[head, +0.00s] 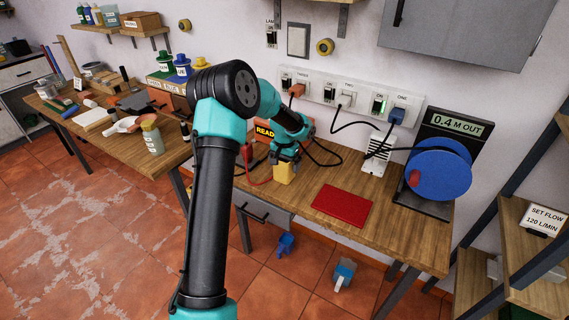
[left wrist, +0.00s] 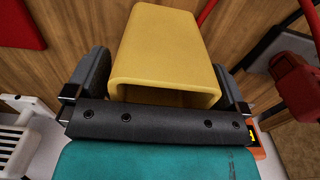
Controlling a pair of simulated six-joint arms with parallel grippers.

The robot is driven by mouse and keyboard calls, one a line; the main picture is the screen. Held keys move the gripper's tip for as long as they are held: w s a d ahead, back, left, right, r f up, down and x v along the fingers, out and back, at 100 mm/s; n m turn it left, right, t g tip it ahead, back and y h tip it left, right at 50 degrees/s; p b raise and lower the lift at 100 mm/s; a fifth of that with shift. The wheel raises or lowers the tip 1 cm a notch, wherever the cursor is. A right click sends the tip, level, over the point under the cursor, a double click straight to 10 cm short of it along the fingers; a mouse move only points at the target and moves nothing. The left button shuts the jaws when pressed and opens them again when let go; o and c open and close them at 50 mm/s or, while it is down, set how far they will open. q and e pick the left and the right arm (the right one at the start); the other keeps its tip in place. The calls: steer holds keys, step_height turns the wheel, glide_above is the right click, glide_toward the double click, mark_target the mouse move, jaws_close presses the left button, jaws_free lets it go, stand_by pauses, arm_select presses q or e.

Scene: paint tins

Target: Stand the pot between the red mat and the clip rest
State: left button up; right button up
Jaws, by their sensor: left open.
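A yellow block-like thing (head: 283,174), which I take to be the pot, is on the wooden bench, left of the red mat (head: 342,206). My left gripper (head: 285,158) is over it, fingers pointing down. In the left wrist view the yellow thing (left wrist: 165,45) sits between the two open fingers (left wrist: 160,85), with a dark hollow at its near end. A red clip (head: 247,153) with a red lead is left of it; it also shows in the left wrist view (left wrist: 295,85). I cannot make out the clip rest clearly. My right gripper is not in view.
A socket strip (head: 345,96) with plugs and black cables is on the wall. An orange-lettered display (head: 265,132) is behind my arm.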

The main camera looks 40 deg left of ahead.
arm_select(q)
step_height(320, 180, up, 12)
steer(key=shift+r, duration=0.15)
stand_by(0.5)
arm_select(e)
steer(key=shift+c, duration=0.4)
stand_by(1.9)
